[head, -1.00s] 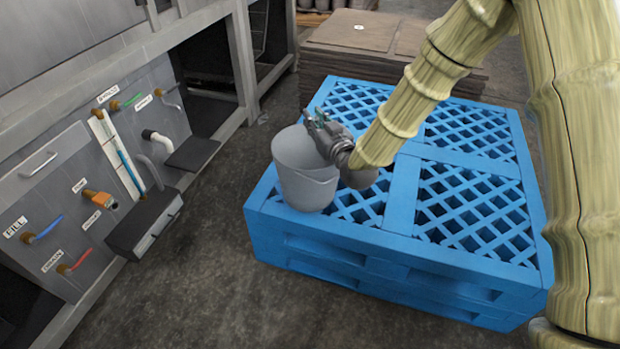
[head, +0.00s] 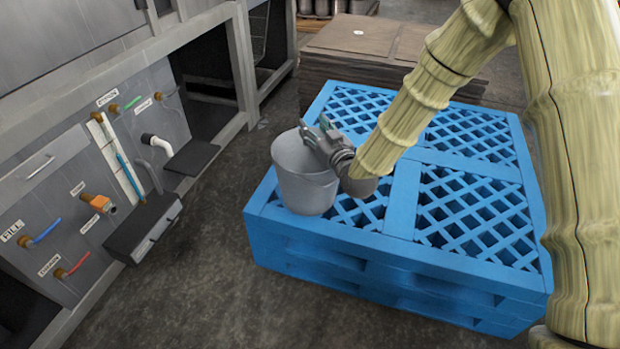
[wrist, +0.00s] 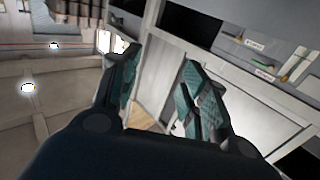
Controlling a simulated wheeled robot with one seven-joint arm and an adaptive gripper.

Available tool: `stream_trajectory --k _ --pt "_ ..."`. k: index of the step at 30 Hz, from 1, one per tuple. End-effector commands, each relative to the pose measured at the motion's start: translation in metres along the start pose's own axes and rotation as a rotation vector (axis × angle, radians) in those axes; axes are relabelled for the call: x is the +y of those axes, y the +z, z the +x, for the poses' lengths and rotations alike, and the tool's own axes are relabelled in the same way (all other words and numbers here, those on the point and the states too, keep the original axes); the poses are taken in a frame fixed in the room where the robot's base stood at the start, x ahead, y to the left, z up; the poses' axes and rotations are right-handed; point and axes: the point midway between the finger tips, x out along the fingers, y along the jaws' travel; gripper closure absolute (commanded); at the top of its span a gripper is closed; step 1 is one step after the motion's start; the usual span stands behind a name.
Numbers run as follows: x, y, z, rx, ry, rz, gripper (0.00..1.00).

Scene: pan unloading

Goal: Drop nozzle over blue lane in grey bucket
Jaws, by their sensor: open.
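The grey bucket (head: 306,188) stands upright on the left corner of the blue pallet (head: 400,258). My gripper (head: 316,136) is at the bucket's right rim, with its fingers over the bucket's mouth. In the wrist view my gripper (wrist: 160,75) has its two green-padded fingers apart, with nothing visible between them. I cannot make out a loose nozzle in either view; the bucket's inside is partly hidden by my gripper. A blue strip (head: 127,174) runs down a white board on the wall panel at left; I cannot tell whether it is the blue lane.
The grey panel at left carries labelled pipes, an orange fitting (head: 97,203) and a dark box (head: 145,229) jutting out. A stack of brown boards (head: 372,40) lies behind the pallet. Bare floor separates panel and pallet; the pallet's right part is clear.

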Motion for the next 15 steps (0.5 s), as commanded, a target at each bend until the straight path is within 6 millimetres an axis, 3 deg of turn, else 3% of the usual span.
stream_trajectory --k 5,15 --pt "0.0 0.0 -0.019 -0.002 0.001 0.001 0.55" --pt "0.0 0.001 -0.08 -0.002 0.001 0.002 0.55"
